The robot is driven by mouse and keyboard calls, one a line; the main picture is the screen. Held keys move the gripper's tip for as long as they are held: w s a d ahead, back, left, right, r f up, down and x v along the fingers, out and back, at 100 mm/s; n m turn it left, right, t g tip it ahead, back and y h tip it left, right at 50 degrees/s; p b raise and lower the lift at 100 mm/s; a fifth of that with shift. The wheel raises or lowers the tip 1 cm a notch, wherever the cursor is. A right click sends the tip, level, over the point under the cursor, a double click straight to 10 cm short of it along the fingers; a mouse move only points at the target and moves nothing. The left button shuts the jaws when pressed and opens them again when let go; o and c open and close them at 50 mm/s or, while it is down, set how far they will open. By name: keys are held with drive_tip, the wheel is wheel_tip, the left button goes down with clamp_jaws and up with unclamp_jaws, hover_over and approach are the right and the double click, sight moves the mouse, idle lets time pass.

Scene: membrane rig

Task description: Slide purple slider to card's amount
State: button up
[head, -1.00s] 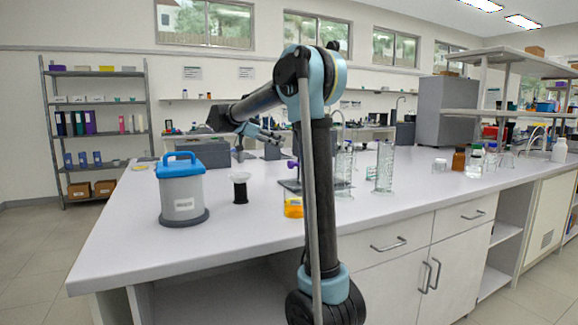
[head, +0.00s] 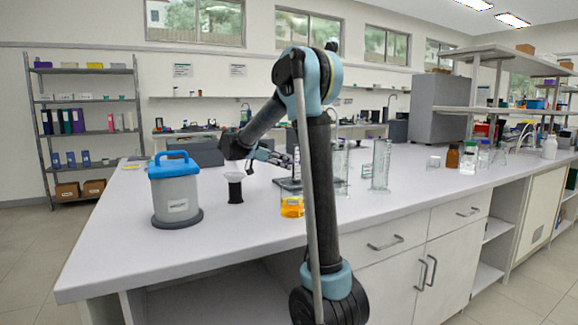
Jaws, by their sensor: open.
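My gripper (head: 284,160) is above the middle of the bench, just left of my upright arm link. It is open, with its fingers pointing right. The purple slider cannot be made out now; my gripper and arm cover the area where a small purple piece showed before. A dark flat base (head: 285,183) lies under the gripper, partly hidden by my arm. No card with a readable amount can be made out. Whether the gripper touches anything is too small to tell.
A beaker of yellow liquid (head: 292,207) stands in front of the dark base. A black-and-white funnel-topped piece (head: 235,190) and a blue-lidded canister (head: 176,192) stand to the left. A tall glass cylinder (head: 380,168) stands to the right. The bench front (head: 240,230) is clear.

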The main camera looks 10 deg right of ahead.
drive_tip(key=shift+w+d+f, duration=0.2)
drive_tip(key=shift+d+f, duration=0.1)
drive_tip(key=shift+d, duration=0.35)
drive_tip(key=shift+c, duration=0.6)
drive_tip(key=shift+a, duration=0.1)
clamp_jaws()
drive_tip(key=shift+f, duration=1.7)
drive_tip(key=shift+o, duration=0.6)
unclamp_jaws()
drive_tip(key=v, duration=1.2)
drive_tip(key=shift+w+f, duration=0.1)
drive_tip(key=shift+w, duration=0.05)
